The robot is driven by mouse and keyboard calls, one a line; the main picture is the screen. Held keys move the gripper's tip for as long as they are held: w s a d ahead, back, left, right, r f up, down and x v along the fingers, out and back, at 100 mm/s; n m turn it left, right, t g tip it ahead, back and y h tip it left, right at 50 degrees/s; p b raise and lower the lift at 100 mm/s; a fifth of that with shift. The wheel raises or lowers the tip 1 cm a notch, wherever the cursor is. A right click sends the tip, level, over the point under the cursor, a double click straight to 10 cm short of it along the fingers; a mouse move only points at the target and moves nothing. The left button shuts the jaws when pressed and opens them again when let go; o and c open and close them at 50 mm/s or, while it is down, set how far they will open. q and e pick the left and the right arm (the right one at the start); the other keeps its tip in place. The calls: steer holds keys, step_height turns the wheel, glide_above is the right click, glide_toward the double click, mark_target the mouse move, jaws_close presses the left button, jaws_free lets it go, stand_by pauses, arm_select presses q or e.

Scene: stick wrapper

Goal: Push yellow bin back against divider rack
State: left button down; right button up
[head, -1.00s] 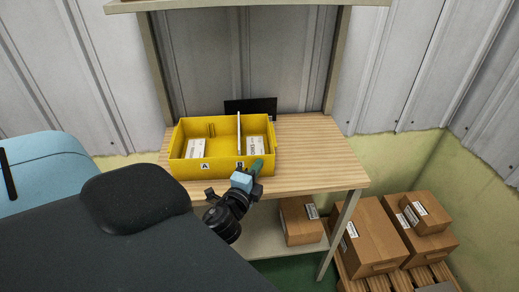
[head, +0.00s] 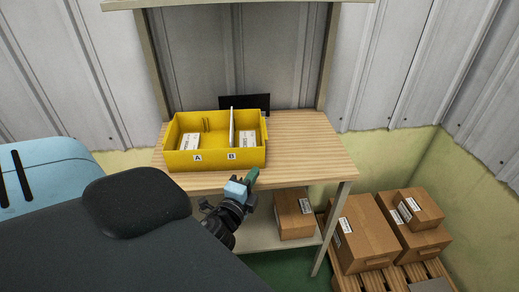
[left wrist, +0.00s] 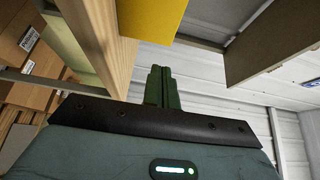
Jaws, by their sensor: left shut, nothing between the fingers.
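The yellow bin (head: 179,161) stands upright on the wooden tabletop in the head view. A thin divider splits it into two compartments, labelled A and B on the front wall, each with a white card inside. A dark upright panel (head: 258,104) stands behind it; I cannot tell whether this is the divider rack or whether they touch. My left gripper (head: 252,175) is at the table's front edge, just below the bin's front right corner, apart from the bin. In the left wrist view its green fingers (left wrist: 162,86) are together and empty, with a yellow bin face (left wrist: 150,18) beyond.
The tabletop (head: 310,150) is clear to the right of the bin. A shelf (head: 240,3) spans above. A carton (head: 294,214) sits on the lower shelf. Several cartons (head: 365,235) stand on a pallet at the right.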

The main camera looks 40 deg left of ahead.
arm_select(q)
steer(key=s+d+f+n+g+h, duration=0.2)
steer(key=s+d+f+n+g, duration=0.1)
steer(key=s+f, duration=0.6)
steer(key=s+d+f+n+g+h, duration=0.3)
steer(key=s+d+f+n, duration=0.2)
steer(key=s+d+f, duration=0.3)
steer(key=s+d+f+n+g+h+b, duration=0.1)
steer(key=s+d+f+n+g+h, duration=0.1)
steer(key=s+f, duration=0.8)
steer(key=s+d+n+g, duration=0.1)
steer(key=s+d+n, duration=0.1)
steer(key=d, duration=0.1)
steer(key=shift+s+d+h, duration=0.15)
steer(key=shift+d+h, duration=0.2)
steer(key=shift+h, duration=0.05)
